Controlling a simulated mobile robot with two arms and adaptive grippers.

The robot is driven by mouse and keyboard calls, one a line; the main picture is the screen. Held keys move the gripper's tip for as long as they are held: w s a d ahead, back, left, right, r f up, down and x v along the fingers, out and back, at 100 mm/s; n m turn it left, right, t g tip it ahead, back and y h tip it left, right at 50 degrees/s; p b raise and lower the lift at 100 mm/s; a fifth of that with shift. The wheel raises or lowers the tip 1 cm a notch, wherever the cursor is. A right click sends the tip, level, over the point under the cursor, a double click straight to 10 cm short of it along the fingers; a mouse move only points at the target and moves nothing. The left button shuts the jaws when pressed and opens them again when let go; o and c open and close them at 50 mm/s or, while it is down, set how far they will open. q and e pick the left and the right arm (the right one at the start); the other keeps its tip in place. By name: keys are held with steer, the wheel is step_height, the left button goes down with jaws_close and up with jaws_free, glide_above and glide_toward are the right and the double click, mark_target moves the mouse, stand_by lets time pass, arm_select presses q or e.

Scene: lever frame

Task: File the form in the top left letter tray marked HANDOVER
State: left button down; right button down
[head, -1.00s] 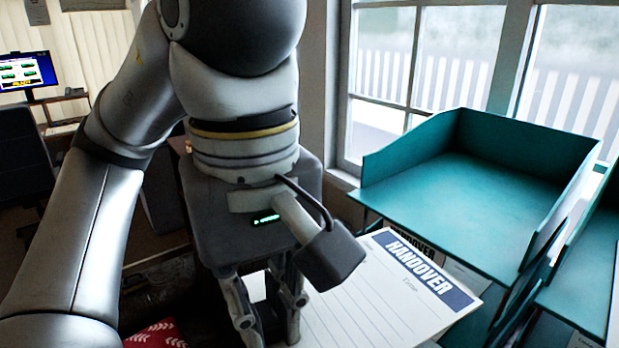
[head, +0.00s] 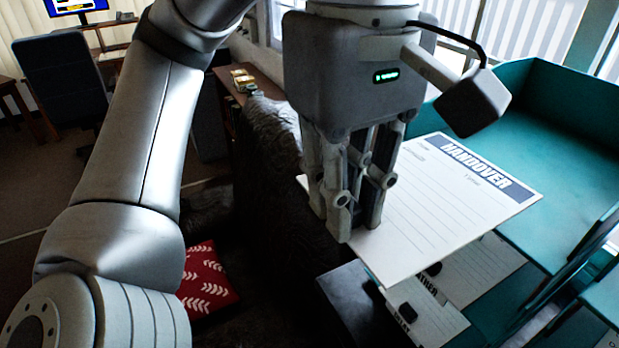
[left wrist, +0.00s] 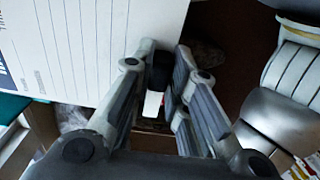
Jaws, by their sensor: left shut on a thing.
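The form (head: 440,215) is a white lined sheet with a blue HANDOVER header. My left gripper (head: 350,222) is shut on its near left edge and holds it roughly level. The header end overlaps the open front of the teal top left tray (head: 565,225) in the head view; I cannot tell whether it touches the tray floor. In the left wrist view the form (left wrist: 95,45) fills the upper left, beside the gripper's fingers (left wrist: 158,75). The tray's own label is hidden. My right gripper is not in view.
A dark block-like surface (head: 355,295) stands below the form. More teal trays (head: 605,300) are at the right edge. A red patterned cushion (head: 207,278) lies low on the left. A window is behind the trays.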

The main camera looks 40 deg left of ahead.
mark_target(468, 167)
arm_select(q)
steer(key=w+d, duration=0.1)
steer(key=w, duration=0.3)
steer(key=w+d+f, duration=0.1)
steer(key=w+d, duration=0.1)
steer(key=w, duration=0.3)
steer(key=w+d, duration=0.2)
steer(key=w, duration=0.2)
steer(key=shift+w+d+f+p, duration=0.1)
steer(key=shift+w+f+p, duration=0.15)
steer(key=shift+w+p, duration=0.1)
steer(key=shift+w+d+f, duration=0.15)
steer(key=shift+w+f, duration=0.15)
steer(key=shift+w, duration=0.15)
steer(key=shift+w+d+f, duration=0.15)
steer(key=shift+w+f, duration=0.1)
steer(key=shift+w, duration=0.2)
steer(key=shift+f+b, duration=0.45)
steer(key=shift+f, duration=0.1)
steer(key=c, duration=1.3)
jaws_free()
